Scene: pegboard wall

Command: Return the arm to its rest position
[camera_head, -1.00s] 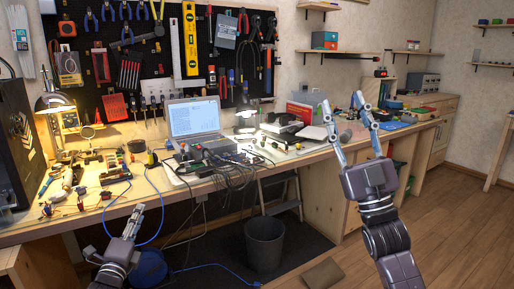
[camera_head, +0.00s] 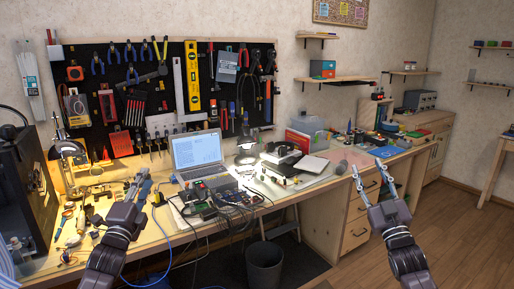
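My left gripper (camera_head: 138,187) is low at the left, in front of the cluttered workbench (camera_head: 240,213). Its fingers are close together and overlap the bench clutter, so I cannot tell how far they are apart or whether they hold anything. My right gripper (camera_head: 373,180) is at the right, in front of the bench drawers (camera_head: 358,222). Its two fingers are spread wide with nothing between them.
A laptop (camera_head: 197,150), a desk lamp (camera_head: 68,152) and electronics with cables crowd the bench. The pegboard (camera_head: 150,95) with tools hangs behind. A dark bin (camera_head: 264,264) stands on the floor below. The wooden floor at the right (camera_head: 462,240) is clear.

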